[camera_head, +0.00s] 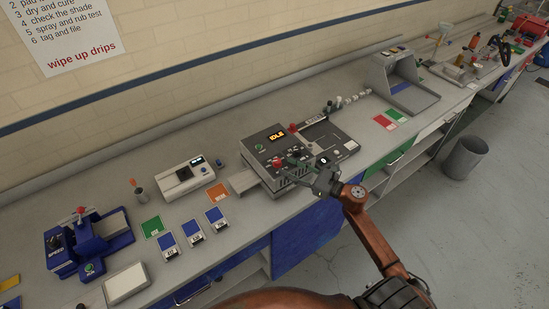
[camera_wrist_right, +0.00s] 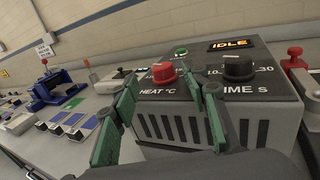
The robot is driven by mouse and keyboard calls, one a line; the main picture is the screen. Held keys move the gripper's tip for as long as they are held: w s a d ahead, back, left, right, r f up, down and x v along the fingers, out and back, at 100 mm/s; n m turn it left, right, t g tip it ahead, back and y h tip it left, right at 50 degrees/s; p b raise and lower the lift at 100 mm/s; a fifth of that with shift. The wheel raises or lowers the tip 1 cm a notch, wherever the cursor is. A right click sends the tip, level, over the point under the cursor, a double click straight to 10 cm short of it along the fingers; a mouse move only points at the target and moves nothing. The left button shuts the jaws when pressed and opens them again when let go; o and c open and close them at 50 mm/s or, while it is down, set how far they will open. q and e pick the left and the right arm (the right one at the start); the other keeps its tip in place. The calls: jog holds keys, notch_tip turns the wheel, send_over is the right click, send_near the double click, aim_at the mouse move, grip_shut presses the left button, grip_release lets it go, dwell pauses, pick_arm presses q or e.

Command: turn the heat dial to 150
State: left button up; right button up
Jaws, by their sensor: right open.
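The stenter dryer (camera_head: 310,150) is a dark-topped grey machine on the bench, with an amber IDLE display (camera_wrist_right: 230,43). Its heat dial (camera_wrist_right: 162,72) is a red knob with HEAT °C printed in front of it. In the head view the red knob (camera_head: 277,161) is at the dryer's front left. My right gripper (camera_wrist_right: 163,80) is open, with its green fingertips on either side of the red knob; I cannot tell whether they touch it. The knob's pointer and most scale numbers are hidden or too small to read. My left gripper is not in view.
A black TIME S dial (camera_wrist_right: 238,67) sits right of the heat dial. A red-topped part (camera_head: 293,128) stands at the dryer's back. A white meter (camera_head: 185,178) and colored cards lie to the left, near a blue machine (camera_head: 85,240). A bin (camera_head: 466,158) stands on the floor.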

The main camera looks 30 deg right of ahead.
aim_at(279, 161)
jog(key=p+x, duration=0.1)
jog(key=x, duration=0.3)
jog(key=shift+w+r, duration=0.1)
jog(key=shift+w, duration=0.2)
jog(key=shift+w+a, duration=0.2)
jog(key=shift+w, duration=0.15)
jog(key=shift+w+a, duration=0.15)
jog(key=shift+w, duration=0.1)
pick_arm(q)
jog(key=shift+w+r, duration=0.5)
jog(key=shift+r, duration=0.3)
pick_arm(e)
jog(key=shift+c, duration=0.4)
jog(key=c, duration=0.5)
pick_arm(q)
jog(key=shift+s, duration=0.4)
pick_arm(e)
grip_shut()
